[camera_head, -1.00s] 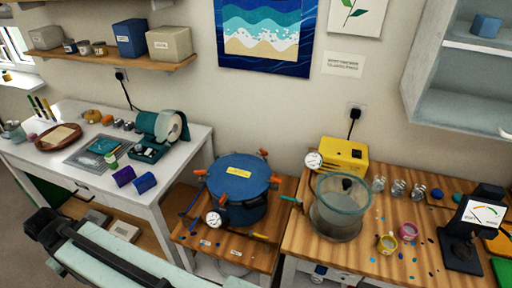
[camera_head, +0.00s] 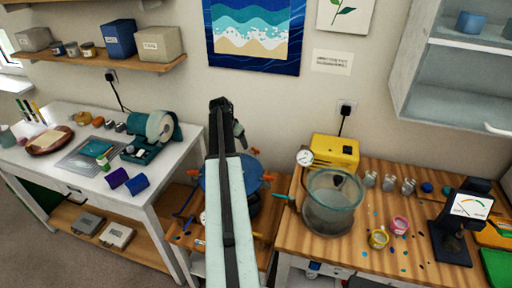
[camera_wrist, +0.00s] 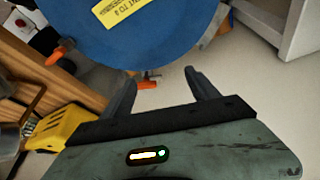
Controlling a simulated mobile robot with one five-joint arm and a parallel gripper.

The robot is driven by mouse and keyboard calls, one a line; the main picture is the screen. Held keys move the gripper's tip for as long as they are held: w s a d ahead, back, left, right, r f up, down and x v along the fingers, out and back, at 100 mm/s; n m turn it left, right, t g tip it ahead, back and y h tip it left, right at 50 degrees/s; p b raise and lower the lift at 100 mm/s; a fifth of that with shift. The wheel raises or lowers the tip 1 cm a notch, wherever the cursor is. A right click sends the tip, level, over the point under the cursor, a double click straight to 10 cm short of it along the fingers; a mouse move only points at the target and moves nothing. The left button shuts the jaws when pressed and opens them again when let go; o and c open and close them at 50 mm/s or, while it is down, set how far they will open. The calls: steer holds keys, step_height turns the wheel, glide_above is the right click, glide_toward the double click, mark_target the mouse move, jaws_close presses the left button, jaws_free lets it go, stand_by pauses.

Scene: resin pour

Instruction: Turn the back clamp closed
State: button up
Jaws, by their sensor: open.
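The blue pressure pot (camera_head: 253,201) stands on a low wooden stand, partly hidden behind my arm in the head view. Its lid (camera_wrist: 150,25) fills the top of the wrist view, with a yellow label. The back clamp, with an orange handle (camera_wrist: 148,84), sticks out from the lid's rim; it also shows at the pot's far side in the head view (camera_head: 255,152). My gripper (camera_wrist: 160,84) is open and empty, its fingers spread to either side of the orange handle in the picture. I cannot tell whether they touch it.
Another orange clamp (camera_head: 270,177) is on the pot's right side. A yellow pump (camera_head: 335,151) and a clear chamber (camera_head: 331,206) stand on the right bench (camera_head: 290,240). A white table (camera_head: 60,178) is at left. The wall is close behind the pot.

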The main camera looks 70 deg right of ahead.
steer(key=m, duration=0.1)
glide_toward(256, 149)
steer(key=b+x, duration=0.3)
steer(key=x, duration=0.1)
steer(key=b+x, duration=0.4)
steer(key=x, duration=0.1)
steer(key=shift+w, duration=0.2)
steer(key=shift+r, duration=0.2)
